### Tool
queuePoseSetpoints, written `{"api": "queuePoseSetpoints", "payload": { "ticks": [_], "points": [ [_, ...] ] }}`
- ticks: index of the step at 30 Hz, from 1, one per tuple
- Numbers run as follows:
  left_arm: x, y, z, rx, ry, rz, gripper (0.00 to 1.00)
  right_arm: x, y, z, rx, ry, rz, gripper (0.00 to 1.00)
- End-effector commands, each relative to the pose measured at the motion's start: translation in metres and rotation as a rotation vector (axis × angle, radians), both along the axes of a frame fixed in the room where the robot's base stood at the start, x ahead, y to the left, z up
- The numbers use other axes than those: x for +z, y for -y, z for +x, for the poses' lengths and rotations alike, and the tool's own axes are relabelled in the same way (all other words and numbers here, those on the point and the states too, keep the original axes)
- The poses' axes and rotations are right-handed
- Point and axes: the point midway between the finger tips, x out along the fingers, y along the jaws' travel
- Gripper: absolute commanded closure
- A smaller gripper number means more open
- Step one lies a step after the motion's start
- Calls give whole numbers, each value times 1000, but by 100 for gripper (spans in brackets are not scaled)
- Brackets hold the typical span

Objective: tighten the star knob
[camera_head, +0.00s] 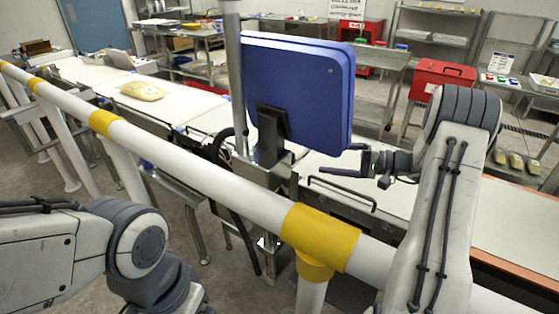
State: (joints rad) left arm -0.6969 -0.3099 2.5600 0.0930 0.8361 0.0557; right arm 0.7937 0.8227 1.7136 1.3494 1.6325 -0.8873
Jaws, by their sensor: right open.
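I cannot make out the star knob; it may be hidden or too small to tell. The blue box-shaped unit (297,95) stands on a black bracket (271,135) beside a grey upright post (235,80). My right gripper (337,160) is open and empty, its fingers pointing left, just below and right of the blue unit's lower right corner. I cannot tell whether it touches anything there. My left arm shows at the lower left, but its gripper is out of view.
A white guard rail (200,158) with yellow bands crosses in front of the belt. A yellow bag (143,90) lies on the white belt (95,72) at left. A black bar handle (342,193) sits below my right gripper. A red toolbox (443,77) stands behind.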

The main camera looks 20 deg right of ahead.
Motion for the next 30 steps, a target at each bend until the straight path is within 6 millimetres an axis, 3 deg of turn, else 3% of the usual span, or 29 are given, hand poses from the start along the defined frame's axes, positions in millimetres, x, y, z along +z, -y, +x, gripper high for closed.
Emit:
{"api": "queuePoseSetpoints", "payload": {
  "ticks": [7, 21, 30],
  "points": [
    [3, 0, 0, -60, 5, 0, 10, -8, -18, 11, 41, 63, -28, 19],
    [20, 0, 0, -57, 5, 0, 10, -13, -85, 52, 39, 61, -28, 19],
    [21, 0, 0, -56, 5, 0, 10, -15, -95, 58, 36, 60, -27, 19]
  ]
}}
